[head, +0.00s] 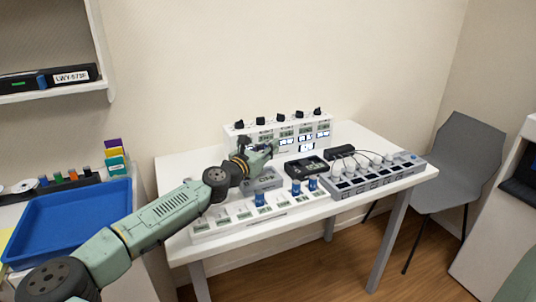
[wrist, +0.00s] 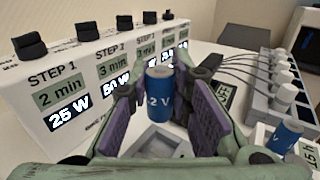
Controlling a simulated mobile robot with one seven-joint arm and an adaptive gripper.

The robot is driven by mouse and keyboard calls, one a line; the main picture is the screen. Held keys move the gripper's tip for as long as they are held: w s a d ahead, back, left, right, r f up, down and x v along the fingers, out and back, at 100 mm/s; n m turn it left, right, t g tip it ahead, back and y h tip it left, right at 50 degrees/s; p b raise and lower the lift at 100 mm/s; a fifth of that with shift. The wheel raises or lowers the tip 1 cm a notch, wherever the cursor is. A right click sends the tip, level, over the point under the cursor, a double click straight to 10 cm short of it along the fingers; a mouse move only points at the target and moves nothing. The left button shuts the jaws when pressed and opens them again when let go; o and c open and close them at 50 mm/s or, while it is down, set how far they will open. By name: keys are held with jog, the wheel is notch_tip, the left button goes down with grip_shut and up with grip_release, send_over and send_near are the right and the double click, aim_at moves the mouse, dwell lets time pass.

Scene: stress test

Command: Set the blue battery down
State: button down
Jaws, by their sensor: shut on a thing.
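My gripper (wrist: 158,105) is shut on a blue battery (wrist: 159,85) in the wrist view. The battery is upright between the purple finger pads, and its label ends in "2 V". In the head view my gripper (head: 268,152) is over the back middle of the white table (head: 370,148); the held battery cannot be made out there. Below the battery in the wrist view is a light grey thing with a recess (wrist: 160,143), partly hidden by the gripper. I cannot tell whether the battery touches it. Other blue batteries (head: 297,188) stand in the white rack (head: 222,228) at the table's front.
A white panel with black knobs and lit displays (head: 305,128) stands along the back, close left of my gripper. A black device (head: 306,167) and a grey charging strip with cables (head: 375,180) are to the right. A blue tray (head: 75,215) lies on the left counter.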

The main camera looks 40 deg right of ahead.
notch_tip(320, 180, down, 3)
jog(key=shift+f+p, duration=0.15)
jog(key=shift+p, duration=0.35)
jog(key=shift+f, duration=0.1)
jog(key=shift+f, duration=0.1)
jog(key=shift+f+b, duration=0.4)
jog(key=shift+f, duration=0.15)
jog(key=c, duration=1.5)
grip_release()
jog(key=shift+o, duration=0.2)
jog(key=shift+f, duration=0.1)
